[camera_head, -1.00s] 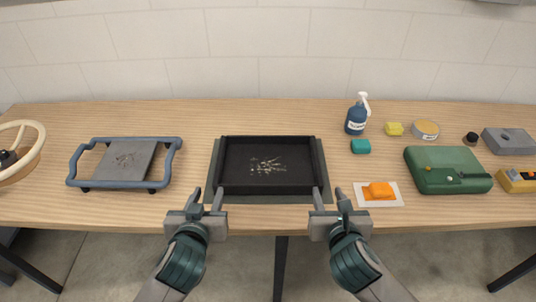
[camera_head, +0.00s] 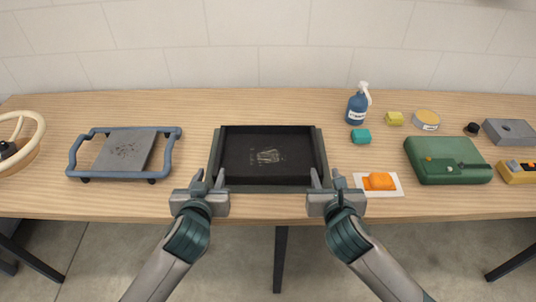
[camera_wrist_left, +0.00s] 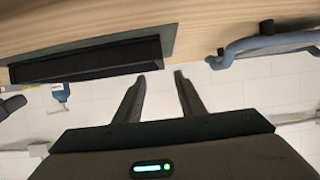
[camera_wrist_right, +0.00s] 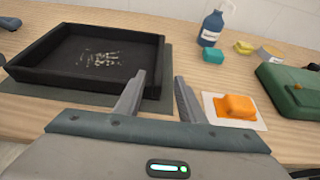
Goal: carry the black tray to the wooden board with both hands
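The black tray (camera_head: 268,158) is a shallow rectangular box with pale marks on its floor, in the middle of the table. It also shows in the left wrist view (camera_wrist_left: 85,64) and the right wrist view (camera_wrist_right: 85,62). My left gripper (camera_head: 208,178) is open and empty by the tray's near left corner. My right gripper (camera_head: 328,179) is open and empty by its near right corner. In the wrist views, both grippers' fingers (camera_wrist_left: 163,82) (camera_wrist_right: 163,83) stand apart with nothing between them. I see no wooden board separate from the wooden tabletop.
The tray stands on a dark grey-green mat (camera_head: 213,160). A blue-framed stand with a grey plate (camera_head: 126,150) is left. An orange block (camera_head: 379,181) on a white sheet, a blue bottle (camera_head: 356,108) and a green case (camera_head: 447,160) are right. Bare tabletop (camera_head: 190,112) lies behind the tray.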

